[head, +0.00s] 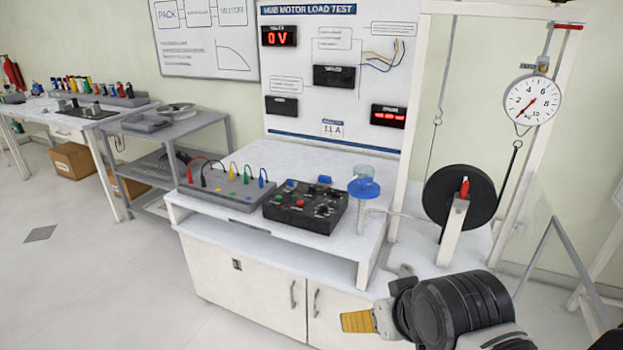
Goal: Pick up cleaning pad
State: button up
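I cannot make out a cleaning pad for certain. A small blue block (325,180) lies at the back edge of the black control box on the white bench. A round blue piece (364,189) with a pale, clear-looking top sits at the bench's right end. My gripper (357,321) is at the lower right, in front of the cabinet doors and lower than the bench top. Its yellow ribbed tip points left. It is apart from both blue things, and the gap between its fingers does not show.
The white bench (300,157) carries a grey box with coloured leads (228,187) and a black control box (305,205). A black wheel (462,205) and a frame with a dial scale (532,101) stand at right. Open floor (90,275) lies at left.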

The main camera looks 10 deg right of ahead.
aim_at(324, 180)
jog(key=i+j+z, duration=0.15)
jog(key=i+j, duration=0.25)
jog(key=i+j+z, duration=0.15)
jog(key=i+j, duration=0.35)
jog(key=i+j+z, duration=0.15)
jog(key=i+j, duration=0.25)
jog(key=i+j+z, duration=0.15)
jog(key=i+j, duration=0.25)
jog(key=j, duration=0.3)
jog(key=i+z, duration=0.2)
jog(key=i, duration=0.3)
jog(key=j, duration=0.05)
